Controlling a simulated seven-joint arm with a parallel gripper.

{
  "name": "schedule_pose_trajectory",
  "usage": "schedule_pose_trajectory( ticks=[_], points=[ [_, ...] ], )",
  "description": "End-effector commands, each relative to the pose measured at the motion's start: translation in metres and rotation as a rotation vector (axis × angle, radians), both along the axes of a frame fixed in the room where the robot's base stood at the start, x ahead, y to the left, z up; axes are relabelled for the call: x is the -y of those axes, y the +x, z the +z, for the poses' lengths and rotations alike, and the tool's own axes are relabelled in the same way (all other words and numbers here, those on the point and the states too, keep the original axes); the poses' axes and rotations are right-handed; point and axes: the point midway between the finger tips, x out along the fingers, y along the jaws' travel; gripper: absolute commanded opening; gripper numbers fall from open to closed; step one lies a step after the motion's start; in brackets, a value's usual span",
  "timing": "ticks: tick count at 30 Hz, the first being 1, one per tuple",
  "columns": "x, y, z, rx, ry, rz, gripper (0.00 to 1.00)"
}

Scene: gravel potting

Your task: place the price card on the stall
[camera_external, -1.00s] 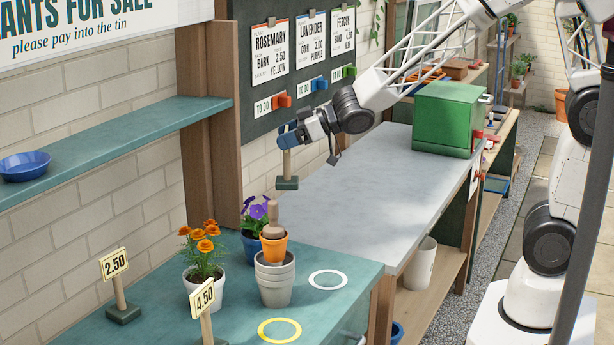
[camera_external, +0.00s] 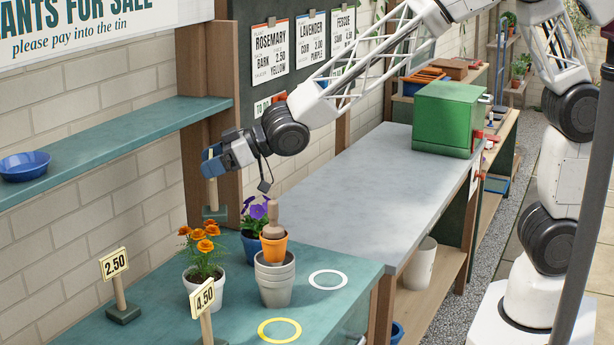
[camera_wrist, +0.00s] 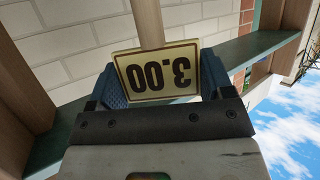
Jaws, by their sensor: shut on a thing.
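My gripper (camera_external: 212,166) is shut on a price card (camera_wrist: 158,73) that reads 3.00 and shows upside down in the wrist view. The card's wooden post and green base (camera_external: 214,212) hang below the gripper in the external view, in front of the wooden upright and above the back of the stall counter. The teal stall counter (camera_external: 150,327) holds two other price cards, 2.50 (camera_external: 114,263) at the left and 4.50 (camera_external: 203,297) at the front. A yellow ring (camera_external: 262,326) and a white ring (camera_external: 343,280) mark its top.
Marigolds in a white pot (camera_external: 207,291), violets in a blue pot (camera_external: 251,247) and stacked pots (camera_external: 275,285) with a wooden tool stand on the counter. A teal shelf (camera_external: 110,143) with a blue bowl (camera_external: 24,166) is at the left. A grey bench (camera_external: 350,205) adjoins.

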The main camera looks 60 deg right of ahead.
Motion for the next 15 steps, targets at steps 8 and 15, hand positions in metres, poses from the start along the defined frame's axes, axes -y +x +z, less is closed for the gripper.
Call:
schedule_pose_trajectory(
  ticks=[8,15],
  points=[
    [-0.082,-0.004,-0.005,0.0,0.001,0.041,0.28],
    [-0.142,-0.013,-0.01,0.001,0.001,0.074,0.28]
  ],
)
